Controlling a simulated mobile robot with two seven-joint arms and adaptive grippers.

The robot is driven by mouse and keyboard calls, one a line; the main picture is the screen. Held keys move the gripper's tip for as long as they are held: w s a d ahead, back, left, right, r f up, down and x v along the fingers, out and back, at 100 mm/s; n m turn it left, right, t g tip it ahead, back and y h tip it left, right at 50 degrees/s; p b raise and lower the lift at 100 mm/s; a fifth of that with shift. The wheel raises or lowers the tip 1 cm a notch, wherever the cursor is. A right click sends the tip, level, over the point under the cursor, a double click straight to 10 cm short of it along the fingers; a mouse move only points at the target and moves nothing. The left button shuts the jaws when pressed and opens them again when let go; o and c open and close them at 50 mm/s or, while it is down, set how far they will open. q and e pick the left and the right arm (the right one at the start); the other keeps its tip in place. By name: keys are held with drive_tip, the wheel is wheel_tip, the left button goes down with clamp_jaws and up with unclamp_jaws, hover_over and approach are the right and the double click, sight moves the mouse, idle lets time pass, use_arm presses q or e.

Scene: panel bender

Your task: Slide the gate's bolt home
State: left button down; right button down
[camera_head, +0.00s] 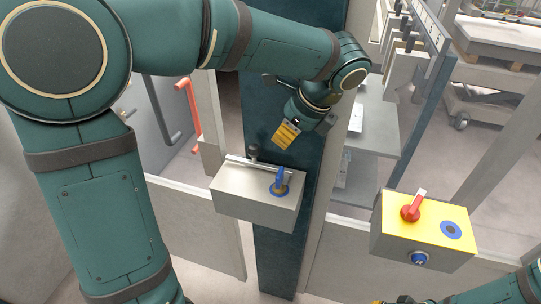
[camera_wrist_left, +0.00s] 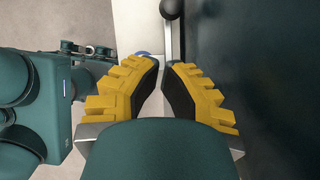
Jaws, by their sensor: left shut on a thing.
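The bolt (camera_head: 238,160) is a pale metal rod along the back of a grey box (camera_head: 250,205) on the dark gate post. A black knob (camera_head: 253,152) stands on it; the knob also shows at the top of the wrist view (camera_wrist_left: 170,8). A blue handle (camera_head: 280,178) rises from a blue ring on the box. My left gripper (camera_head: 284,143) is above the box's right part, to the right of the knob and apart from it. Its yellow fingers are close together on something I cannot make out. My right gripper (camera_head: 392,301) is mostly cut off at the bottom edge.
A yellow-topped box (camera_head: 425,228) with a red switch (camera_head: 413,208) stands to the right. The dark post (camera_head: 300,232) runs down behind the grey box. Pale panels flank it. A red bent handle (camera_head: 189,105) is at the left, behind my arm.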

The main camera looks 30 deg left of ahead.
use_arm(q)
drive_tip(key=b+x, duration=0.2)
drive_tip(key=x, duration=0.8)
drive_tip(key=a, duration=0.2)
drive_tip(key=s+a+p, duration=0.1)
drive_tip(key=a, duration=0.1)
drive_tip(key=a+p, duration=0.1)
drive_tip(key=a, duration=0.1)
drive_tip(key=shift+s+a+r, duration=0.15)
drive_tip(key=shift+s+a, duration=0.2)
drive_tip(key=shift+a, duration=0.05)
drive_tip(key=shift+s+a, duration=0.1)
drive_tip(key=shift+a, duration=0.3)
